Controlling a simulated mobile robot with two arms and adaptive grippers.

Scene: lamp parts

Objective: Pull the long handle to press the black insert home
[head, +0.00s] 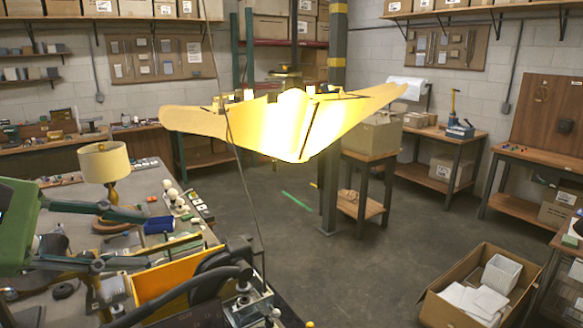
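My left gripper (147,238) comes in from the left edge, a green body with two dark jointed fingers. The fingers are spread apart above the workbench (140,180), with nothing seen between them. A dark curved bar (205,288) runs up to the right in front of an orange bin (150,283); it may be the long handle, but I cannot tell for sure. A clear block with metal fittings (250,308) stands at its right end. I cannot make out the black insert. My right gripper does not show.
A table lamp with a cream shade (104,162) and small parts stand on the bench. A large bright yellow panel (290,120) and a thin cord hang in the upper middle. An open cardboard box (480,285) with white items is at lower right. The floor between is mostly clear.

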